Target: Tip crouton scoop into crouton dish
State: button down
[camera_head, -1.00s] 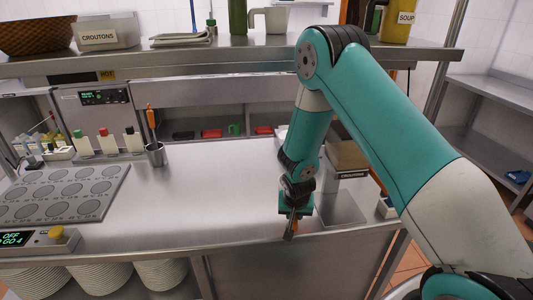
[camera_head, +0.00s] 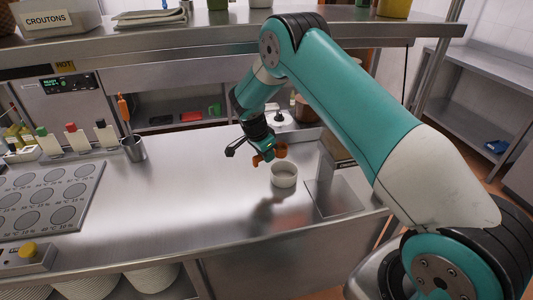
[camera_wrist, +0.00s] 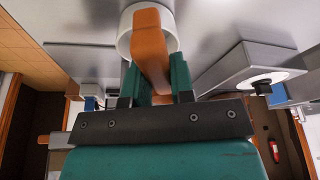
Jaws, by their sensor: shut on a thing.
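My gripper (camera_head: 265,152) is shut on an orange-brown piece (camera_head: 280,152), which I take to be the crouton scoop. In the wrist view the scoop (camera_wrist: 152,48) sits between my green fingers (camera_wrist: 158,85). The white round crouton dish (camera_head: 284,176) stands on the steel counter, just below and right of my gripper in the head view. In the wrist view the scoop covers the middle of the dish (camera_wrist: 124,42). I cannot tell what the scoop or dish holds, nor whether they touch.
A bin labelled CROUTONS (camera_head: 46,22) stands on the upper shelf at left. The middle of the counter (camera_head: 190,195) is clear.

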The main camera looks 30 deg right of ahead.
jog(key=shift+a+f+b, duration=0.1)
jog(key=shift+f+b, duration=0.1)
jog(key=shift+b, duration=0.25)
notch_tip(320, 180, down, 2)
jog(key=t+b, duration=0.3)
jog(key=b, duration=0.4)
jog(key=shift+s+m+t, duration=0.1)
jog(key=shift+m+t, duration=0.2)
jog(key=t+b, duration=0.1)
jog(key=b, duration=0.1)
jog(key=t+b, duration=0.1)
jog(key=b, duration=0.2)
jog(key=shift+r, duration=0.25)
jog(key=t+b, duration=0.1)
jog(key=b, duration=0.3)
jog(key=t+b, duration=0.2)
jog(key=b, duration=0.2)
jog(key=m+t+b, duration=0.1)
jog(key=t+b, duration=0.1)
jog(key=b, duration=0.3)
jog(key=shift+s+r+y, duration=0.3)
jog(key=shift+s+r, duration=0.05)
jog(key=shift+s, duration=0.05)
